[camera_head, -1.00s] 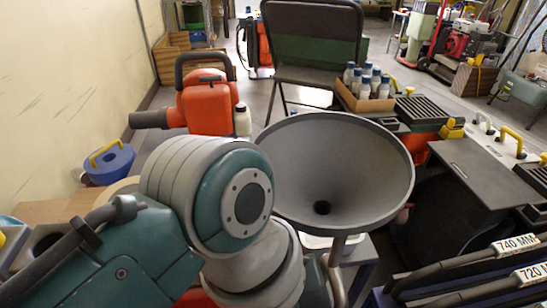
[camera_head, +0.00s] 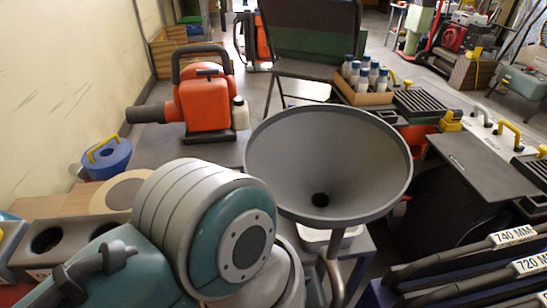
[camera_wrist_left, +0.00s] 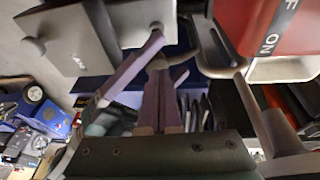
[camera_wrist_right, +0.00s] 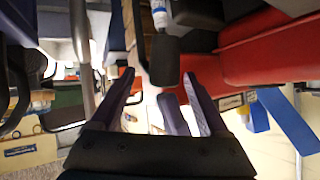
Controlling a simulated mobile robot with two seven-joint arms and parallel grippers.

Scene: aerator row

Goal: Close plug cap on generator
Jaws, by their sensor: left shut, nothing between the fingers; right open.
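A red panel marked "ON" (camera_wrist_left: 290,25) fills the upper right of the left wrist view; it may be part of the generator. I cannot pick out the plug cap in any view. My left gripper (camera_wrist_left: 160,72) is shut and empty, its fingers together below a grey bent bar. My right gripper (camera_wrist_right: 160,82) is open. A dark blunt cylinder (camera_wrist_right: 165,62) shows between and beyond its fingertips, apparently not held. A red surface (camera_wrist_right: 262,48) lies to its right. Neither gripper shows in the head view, where my teal and grey arm covers the lower left.
A large grey funnel (camera_head: 290,165) stands in the middle. An orange machine with a black nozzle (camera_head: 205,100) sits at the back left, beside a blue round container (camera_head: 107,158). A box of bottles (camera_head: 362,95) stands behind. Labelled dark bars (camera_head: 460,272) fill the lower right.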

